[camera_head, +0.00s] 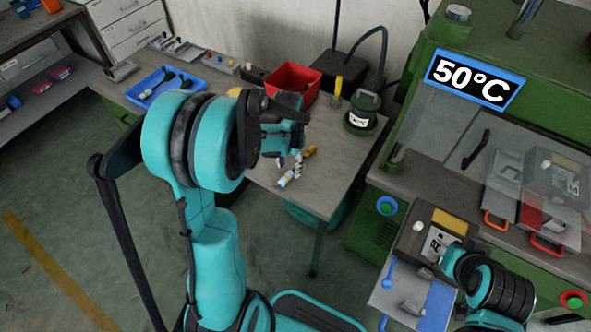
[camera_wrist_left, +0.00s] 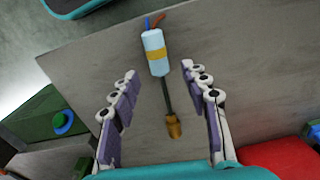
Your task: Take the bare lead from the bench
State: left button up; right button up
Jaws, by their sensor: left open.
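The bare lead lies on the grey bench (camera_head: 327,192). In the left wrist view the lead (camera_wrist_left: 157,52) has a pale blue-white body with a yellow band, blue and red-orange wire ends, a short dark cable and a brass-coloured end. In the head view its pale body (camera_head: 286,179) shows near the bench's front edge, with the orange end beyond it. My left gripper (camera_wrist_left: 159,70) is open and empty, its fingers on either side of the lead in the picture. In the head view the left gripper (camera_head: 289,164) is above the lead, partly hidden by my arm. My right gripper (camera_head: 455,262) is mostly hidden.
A red bin (camera_head: 293,80), a dark green pot (camera_head: 362,110) and a blue tray (camera_head: 160,84) with dark tools stand on the bench. The green machine (camera_head: 440,196) with a 50°C display is at right. Bare bench surrounds the lead.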

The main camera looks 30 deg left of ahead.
aim_at(290, 172)
pick_arm(q)
notch_tip(290, 172, down, 3)
jog(key=shift+f+b, duration=0.1)
jog(key=shift+b, duration=0.4)
jog(key=shift+c, duration=0.3)
grip_shut()
jog(key=shift+r, duration=0.2)
